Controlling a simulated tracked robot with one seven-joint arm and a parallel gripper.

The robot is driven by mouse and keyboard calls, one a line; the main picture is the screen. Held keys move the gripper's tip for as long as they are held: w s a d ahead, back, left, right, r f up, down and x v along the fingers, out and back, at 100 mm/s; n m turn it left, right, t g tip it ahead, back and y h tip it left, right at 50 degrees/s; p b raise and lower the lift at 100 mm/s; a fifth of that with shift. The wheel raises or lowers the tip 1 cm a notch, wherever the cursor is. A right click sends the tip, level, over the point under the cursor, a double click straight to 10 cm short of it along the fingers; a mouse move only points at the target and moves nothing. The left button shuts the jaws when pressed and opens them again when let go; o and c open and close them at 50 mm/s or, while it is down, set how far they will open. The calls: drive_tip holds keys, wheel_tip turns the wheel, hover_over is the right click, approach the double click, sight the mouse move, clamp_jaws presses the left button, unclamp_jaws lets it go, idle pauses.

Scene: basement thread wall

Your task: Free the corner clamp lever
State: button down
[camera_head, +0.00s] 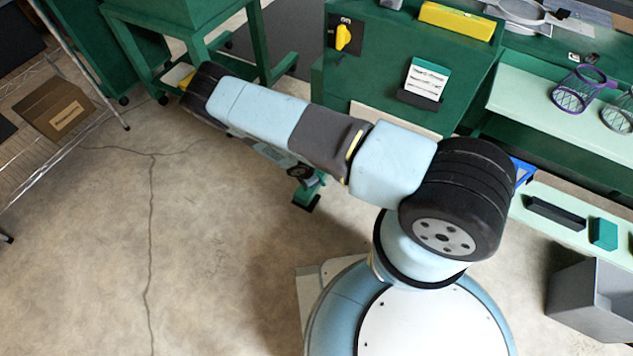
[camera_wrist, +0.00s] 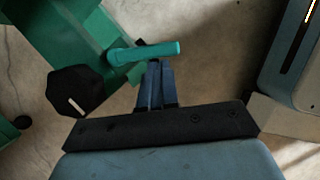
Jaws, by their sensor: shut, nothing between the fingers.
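A black knob (camera_wrist: 80,90) with a pale mark sits below and left of the lever. My gripper (camera_wrist: 155,64) is shut and empty. Its blue fingertips are at the near side of the lever, towards the free end; I cannot tell whether they touch it. In the head view my arm hides the gripper and most of this area; a small green part (camera_head: 307,197) shows below the arm.
Green cabinet (camera_head: 400,60) with a yellow rotary switch (camera_head: 343,37) stands behind my arm. A grey bin (camera_head: 590,300) stands lower right. Cracked concrete floor (camera_head: 90,250) is open at left.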

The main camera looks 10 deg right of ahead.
drive_tip(key=shift+w+a, duration=0.25)
drive_tip(key=shift+w, duration=0.3)
drive_tip(key=s+a+r, duration=0.2)
drive_tip(key=a+r, duration=0.5)
drive_tip(key=r, duration=0.2)
drive_tip(key=shift+s, duration=0.4)
idle(0.6)
